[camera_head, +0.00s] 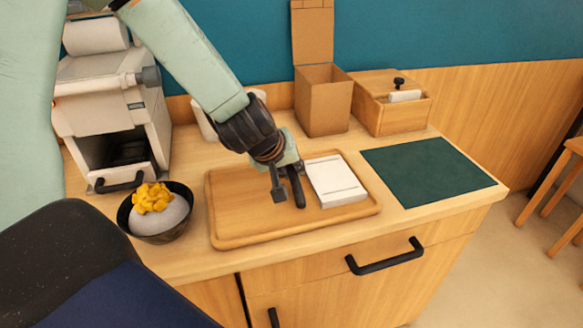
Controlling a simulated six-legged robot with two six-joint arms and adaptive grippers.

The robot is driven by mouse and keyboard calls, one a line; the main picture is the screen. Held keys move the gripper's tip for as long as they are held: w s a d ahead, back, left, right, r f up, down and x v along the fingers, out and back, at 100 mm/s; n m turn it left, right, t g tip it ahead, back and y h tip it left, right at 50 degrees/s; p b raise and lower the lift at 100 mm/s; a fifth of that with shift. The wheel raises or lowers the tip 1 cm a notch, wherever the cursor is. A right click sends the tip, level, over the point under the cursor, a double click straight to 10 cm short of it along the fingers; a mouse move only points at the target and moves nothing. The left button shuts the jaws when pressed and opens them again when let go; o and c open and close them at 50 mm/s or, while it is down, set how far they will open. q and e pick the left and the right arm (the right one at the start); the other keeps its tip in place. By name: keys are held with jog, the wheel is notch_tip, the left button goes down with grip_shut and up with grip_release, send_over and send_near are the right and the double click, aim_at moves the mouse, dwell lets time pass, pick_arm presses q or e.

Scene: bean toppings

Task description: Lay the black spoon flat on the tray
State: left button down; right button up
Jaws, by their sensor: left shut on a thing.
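The wooden tray (232,225) lies on the counter in the middle of the view. My left gripper (286,190) points down over the tray, just left of a white rectangular piece (335,182) on it. It is shut on a slim black piece, which looks like the black spoon (298,190), held with its long side steeply downward. The gripper hides part of the spoon, and I cannot tell whether its lower end touches the tray. My right gripper is not in view.
A dark bowl (140,230) with white and yellow food stands left of the tray. A green mat (428,172) lies to the right. A machine (110,105), an open cardboard box (323,105) and a wooden lidded box (390,118) stand behind. The tray's left part is clear.

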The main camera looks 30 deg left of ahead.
pick_arm(q)
jog(key=c, duration=1.2)
grip_release()
jog(key=shift+o, duration=0.2)
jog(key=o, duration=1.2)
jog(key=shift+c, duration=0.2)
jog(key=shift+r, duration=0.1)
jog(key=w+r+p+v, duration=0.1)
jog(key=p+v, duration=0.8)
jog(key=p, duration=0.2)
jog(key=shift+r, duration=0.15)
jog(key=shift+w, duration=0.1)
dwell(0.6)
